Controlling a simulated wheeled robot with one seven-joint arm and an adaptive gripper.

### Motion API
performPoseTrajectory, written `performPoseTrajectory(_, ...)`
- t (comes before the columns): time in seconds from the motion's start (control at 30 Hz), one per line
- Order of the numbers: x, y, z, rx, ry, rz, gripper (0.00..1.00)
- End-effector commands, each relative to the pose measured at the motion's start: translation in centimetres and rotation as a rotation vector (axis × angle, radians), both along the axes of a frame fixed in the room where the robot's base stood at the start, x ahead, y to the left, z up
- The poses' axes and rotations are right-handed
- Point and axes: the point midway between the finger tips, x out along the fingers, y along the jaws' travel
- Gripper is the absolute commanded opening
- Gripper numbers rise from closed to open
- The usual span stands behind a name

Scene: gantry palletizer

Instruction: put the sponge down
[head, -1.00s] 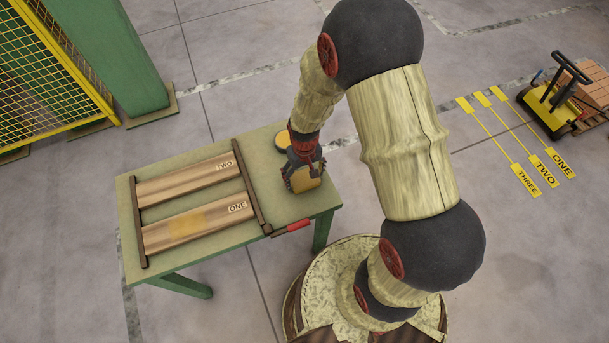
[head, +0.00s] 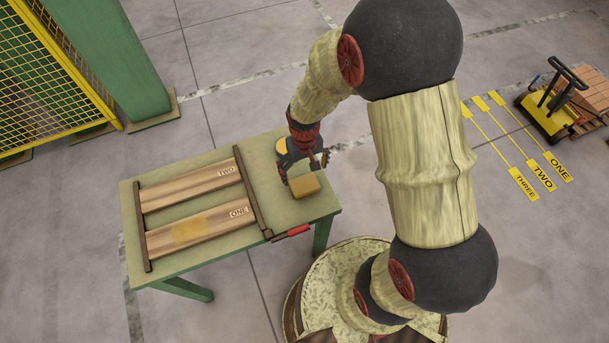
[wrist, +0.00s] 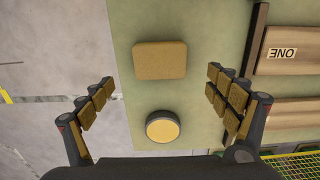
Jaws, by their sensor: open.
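The sponge (head: 305,186) is a tan-yellow block lying flat on the right part of the green table (head: 263,158). It also shows in the wrist view (wrist: 160,60), ahead of and between the fingers, touching neither. My gripper (head: 305,172) is open and empty, just above and behind the sponge in the head view. In the wrist view both fingers of my gripper (wrist: 162,88) are spread wide. A round yellow-topped tin (wrist: 163,127) with a dark rim stands near the sponge; my gripper partly hides it in the head view (head: 283,147).
Left of the sponge lie wooden boards marked TWO (head: 190,186) and ONE (head: 200,229) between dark rails. A red-handled tool (head: 292,231) lies at the table's front edge. A yellow fence (head: 45,75) and a green post (head: 110,60) stand behind left.

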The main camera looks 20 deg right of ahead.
Motion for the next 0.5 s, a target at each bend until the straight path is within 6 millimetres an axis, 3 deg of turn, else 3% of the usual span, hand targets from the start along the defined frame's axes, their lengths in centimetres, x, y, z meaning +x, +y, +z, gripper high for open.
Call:
performPoseTrajectory(0.1,0.1,0.0,2.3,0.0,-0.002,0.0,0.89)
performPoseTrajectory(0.37,0.1,0.0,4.7,0.0,-0.006,0.0,0.89)
performPoseTrajectory(0.5,0.2,0.0,8.8,0.0,-0.058,0.0,0.89)
